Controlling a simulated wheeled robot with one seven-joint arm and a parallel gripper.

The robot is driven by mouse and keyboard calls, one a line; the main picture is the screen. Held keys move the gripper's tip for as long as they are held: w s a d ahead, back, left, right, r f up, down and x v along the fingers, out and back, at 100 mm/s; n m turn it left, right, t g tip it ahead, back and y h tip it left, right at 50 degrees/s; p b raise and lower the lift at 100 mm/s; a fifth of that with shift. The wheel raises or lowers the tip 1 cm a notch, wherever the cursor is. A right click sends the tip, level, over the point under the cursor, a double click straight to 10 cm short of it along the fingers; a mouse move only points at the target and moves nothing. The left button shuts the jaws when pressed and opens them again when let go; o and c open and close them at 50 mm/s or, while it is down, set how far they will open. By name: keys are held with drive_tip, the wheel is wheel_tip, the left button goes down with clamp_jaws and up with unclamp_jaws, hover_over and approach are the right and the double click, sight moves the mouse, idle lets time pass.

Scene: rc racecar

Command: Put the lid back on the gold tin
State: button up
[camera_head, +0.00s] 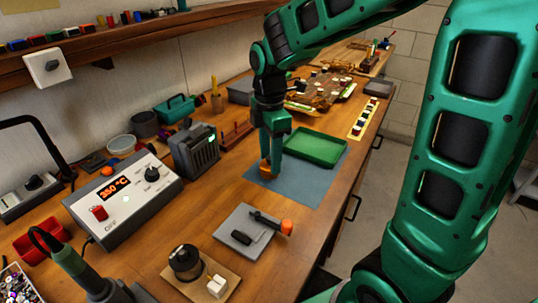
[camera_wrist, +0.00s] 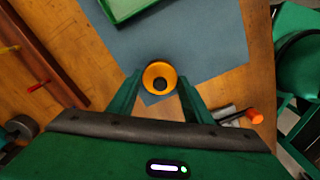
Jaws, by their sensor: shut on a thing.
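A round gold piece (camera_wrist: 158,68) with a dark round centre shows between my fingertips in the wrist view. It is small and orange-gold in the head view (camera_head: 266,169), at the lower end of my gripper (camera_head: 268,160), over the left part of the blue-grey mat (camera_head: 310,182). In the wrist view, the fingers of my gripper (camera_wrist: 160,80) are apart by about the piece's width and shut on it. I cannot tell whether it is the lid, the tin, or both together, nor whether it touches the mat. No separate second gold part is clear.
A green tray (camera_head: 316,148) lies on the mat just behind and right of my gripper. A grey device (camera_head: 194,150) stands to the left. A grey plate with an orange-ended tool (camera_head: 286,226) lies in front. Bare wood lies between the mat and this plate.

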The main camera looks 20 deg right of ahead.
drive_tip(key=o, duration=1.1)
drive_tip(key=shift+o, duration=0.5)
drive_tip(key=o, duration=0.4)
drive_tip(key=shift+c, duration=0.2)
drive_tip(key=shift+r, duration=0.1)
drive_tip(key=shift+r, duration=3.45)
